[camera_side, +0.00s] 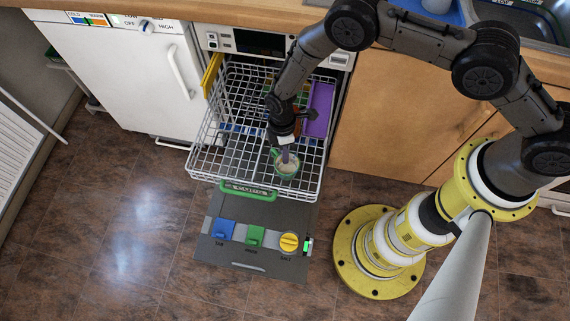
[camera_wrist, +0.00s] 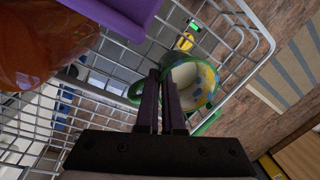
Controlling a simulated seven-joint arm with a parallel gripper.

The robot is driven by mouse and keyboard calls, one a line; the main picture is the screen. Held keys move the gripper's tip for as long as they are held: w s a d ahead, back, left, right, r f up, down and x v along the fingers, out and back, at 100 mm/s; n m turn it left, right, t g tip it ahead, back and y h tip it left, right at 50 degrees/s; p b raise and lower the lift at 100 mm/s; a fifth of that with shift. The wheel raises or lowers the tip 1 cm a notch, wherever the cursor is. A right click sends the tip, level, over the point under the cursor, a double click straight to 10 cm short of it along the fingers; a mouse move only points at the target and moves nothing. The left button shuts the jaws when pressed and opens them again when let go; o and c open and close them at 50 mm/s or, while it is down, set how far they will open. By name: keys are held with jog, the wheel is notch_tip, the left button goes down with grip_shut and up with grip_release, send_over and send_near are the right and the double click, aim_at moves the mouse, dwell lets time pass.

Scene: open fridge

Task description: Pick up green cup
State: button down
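The green cup (camera_side: 287,163) is at the front right of the pulled-out wire rack in the side view. In the wrist view the cup (camera_wrist: 206,85) shows a green and yellow patterned outside, a pale inside and a green handle on its left. My gripper (camera_side: 285,152) points down at the cup. In the wrist view its two dark fingers (camera_wrist: 160,76) are nearly together at the cup's handle-side rim, with a thin gap between them. They appear closed on the cup's wall, though the contact is partly hidden. Whether the cup rests on the rack is unclear.
The wire rack (camera_side: 194,166) surrounds the cup with raised sides. A purple item (camera_side: 319,108) stands along its right side, and an orange item (camera_wrist: 40,45) is close by in the wrist view. The open dishwasher door (camera_side: 265,262) lies in front; air above is clear.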

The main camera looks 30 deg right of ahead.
jog(key=shift+r, duration=0.2)
jog(key=shift+r, duration=0.25)
notch_tip(320, 180, up, 2)
jog(key=shift+a+r, duration=0.1)
jog(key=shift+r, duration=0.05)
jog(key=s+d+r, duration=0.8)
jog(key=s+r, duration=0.1)
jog(key=s, duration=0.2)
jog(key=shift+s+r, duration=0.35)
jog(key=shift+r, duration=0.05)
